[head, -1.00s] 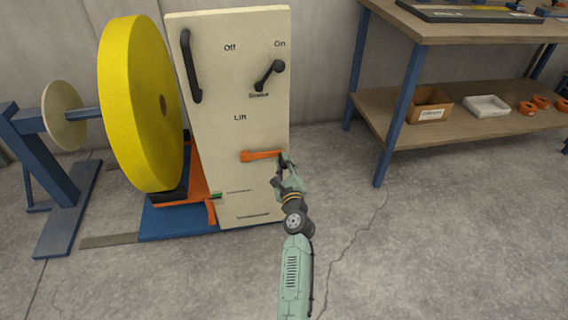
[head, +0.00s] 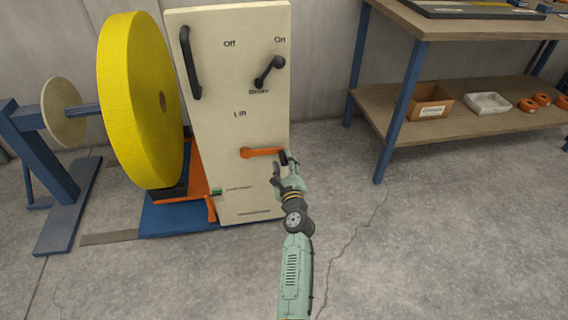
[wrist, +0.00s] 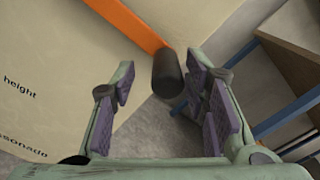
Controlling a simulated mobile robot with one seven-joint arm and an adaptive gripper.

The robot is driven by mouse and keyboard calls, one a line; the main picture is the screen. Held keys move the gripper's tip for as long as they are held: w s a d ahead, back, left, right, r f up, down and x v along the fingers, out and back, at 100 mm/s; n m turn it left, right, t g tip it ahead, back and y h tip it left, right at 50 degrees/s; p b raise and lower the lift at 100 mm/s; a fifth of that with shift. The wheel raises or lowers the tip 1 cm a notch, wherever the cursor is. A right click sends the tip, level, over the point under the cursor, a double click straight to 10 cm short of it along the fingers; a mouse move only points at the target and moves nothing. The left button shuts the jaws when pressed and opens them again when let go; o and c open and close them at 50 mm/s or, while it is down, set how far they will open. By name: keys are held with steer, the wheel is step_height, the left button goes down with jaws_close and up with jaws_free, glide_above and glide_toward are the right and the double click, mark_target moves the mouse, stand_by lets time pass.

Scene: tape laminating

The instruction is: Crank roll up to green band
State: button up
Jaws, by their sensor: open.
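The large yellow roll (head: 138,100) stands upright at the left of the cream panel (head: 225,95). An orange crank (head: 258,152) sticks out level to the right on the panel, below the word "Lift". Its dark handle (head: 284,157) is at the right end; the handle also shows in the wrist view (wrist: 167,75). My gripper (head: 283,168) is open, just below and in front of the handle. In the wrist view its purple-padded fingers (wrist: 162,98) lie either side of the handle, apart from it. A small green mark (head: 216,191) shows at the panel's lower left edge, by an orange lever.
A black brake lever (head: 269,71) and a black grab handle (head: 189,66) stick out from the panel above. A workbench (head: 460,100) with a lower shelf of boxes stands at the right. The floor between is clear.

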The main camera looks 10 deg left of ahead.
steer(key=v, duration=1.2)
steer(key=shift+w, duration=0.1)
